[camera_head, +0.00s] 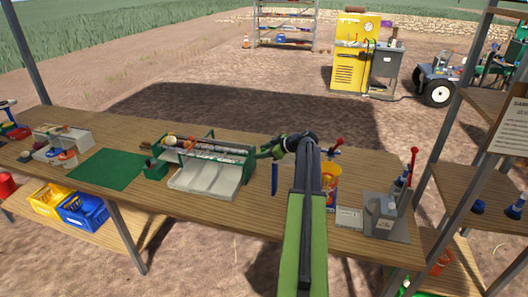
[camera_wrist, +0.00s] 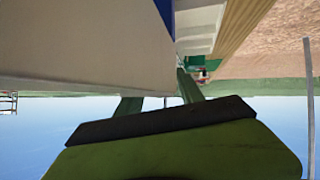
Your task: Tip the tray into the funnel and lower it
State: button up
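A green-framed machine (camera_head: 222,150) stands on the bench, with a rail of small parts along its top. I cannot clearly make out which part is the funnel. My gripper (camera_head: 268,151) is just right of the machine's right end; contact is unclear. In the wrist view its green fingers (camera_wrist: 160,103) show apart, beside a large pale surface (camera_wrist: 80,40) with a blue patch. Whether they hold anything is unclear.
A narrow blue upright piece (camera_head: 274,180) is below my gripper. A yellow and blue container (camera_head: 330,180), a white card (camera_head: 349,217) and a grey device (camera_head: 382,215) stand to the right. A green mat (camera_head: 107,169) lies left, clear. Blue (camera_head: 82,211) and yellow (camera_head: 49,198) crates sit below.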

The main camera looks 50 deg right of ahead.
jog(key=shift+s+r+p, duration=0.3)
jog(key=shift+p, duration=0.05)
jog(key=p+v, duration=0.8)
jog(key=v, duration=0.8)
jog(key=shift+s+r, duration=0.15)
jog(key=shift+s, duration=0.2)
jog(key=shift+d, duration=0.15)
